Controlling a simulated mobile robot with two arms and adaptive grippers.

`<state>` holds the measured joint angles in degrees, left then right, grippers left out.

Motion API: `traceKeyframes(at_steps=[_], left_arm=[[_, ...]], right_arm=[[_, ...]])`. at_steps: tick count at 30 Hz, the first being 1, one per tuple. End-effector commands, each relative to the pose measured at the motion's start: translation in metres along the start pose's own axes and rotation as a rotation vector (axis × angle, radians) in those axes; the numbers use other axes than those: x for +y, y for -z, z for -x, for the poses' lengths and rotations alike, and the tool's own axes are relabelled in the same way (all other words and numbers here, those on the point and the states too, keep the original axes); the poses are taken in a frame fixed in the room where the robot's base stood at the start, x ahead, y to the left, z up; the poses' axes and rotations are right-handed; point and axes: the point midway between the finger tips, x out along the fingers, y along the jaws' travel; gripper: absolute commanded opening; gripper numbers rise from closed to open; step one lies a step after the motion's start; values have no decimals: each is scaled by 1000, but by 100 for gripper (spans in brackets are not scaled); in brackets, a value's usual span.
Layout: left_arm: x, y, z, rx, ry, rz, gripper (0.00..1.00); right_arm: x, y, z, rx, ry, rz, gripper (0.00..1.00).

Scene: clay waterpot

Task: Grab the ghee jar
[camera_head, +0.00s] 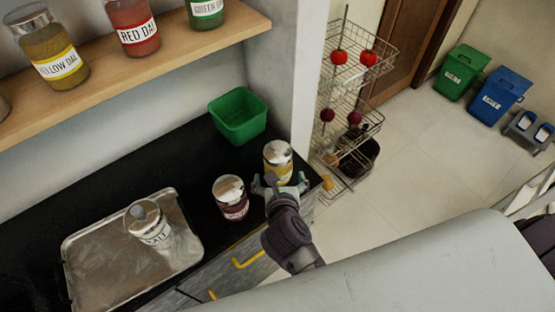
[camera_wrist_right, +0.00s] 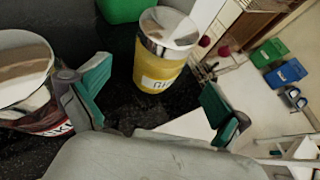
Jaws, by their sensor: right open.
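The ghee jar (camera_head: 278,168) is yellow with a silver lid and stands upright on the black counter near its right end. In the right wrist view the ghee jar (camera_wrist_right: 160,75) shows a white label, only partly readable. My right gripper (camera_head: 282,184) is open at the near side of the jar. In the wrist view its two green-padded fingers (camera_wrist_right: 154,88) are spread, with the jar ahead between them. The fingers do not appear closed on it. My left gripper is not in view.
A dark red jar with a silver lid (camera_head: 231,197) stands close left of my right gripper. A green bin (camera_head: 238,115) is behind. A metal tray (camera_head: 95,270) bears a salt jar (camera_head: 148,224). A wire rack (camera_head: 340,110) stands past the counter's right end.

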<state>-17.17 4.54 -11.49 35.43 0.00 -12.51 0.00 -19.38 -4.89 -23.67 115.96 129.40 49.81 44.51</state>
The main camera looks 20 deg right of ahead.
Motion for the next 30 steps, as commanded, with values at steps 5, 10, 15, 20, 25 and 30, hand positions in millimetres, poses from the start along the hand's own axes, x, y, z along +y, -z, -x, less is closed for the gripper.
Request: traceKeyframes(at_steps=[5, 10, 15, 20, 25, 30], left_arm=[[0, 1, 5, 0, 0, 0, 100], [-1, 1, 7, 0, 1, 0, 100], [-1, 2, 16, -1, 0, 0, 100], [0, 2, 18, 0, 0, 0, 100], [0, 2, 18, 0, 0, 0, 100], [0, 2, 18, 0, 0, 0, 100]], right_arm=[[0, -2, -28, -3, 0, 1, 100], [-1, -2, -38, -3, 1, 2, 100], [-4, -4, -61, -3, 2, 3, 100], [-4, -2, -82, -2, 1, 3, 100], [-4, -1, -88, -2, 0, 0, 100], [-4, -1, -88, -2, 0, 1, 93]])
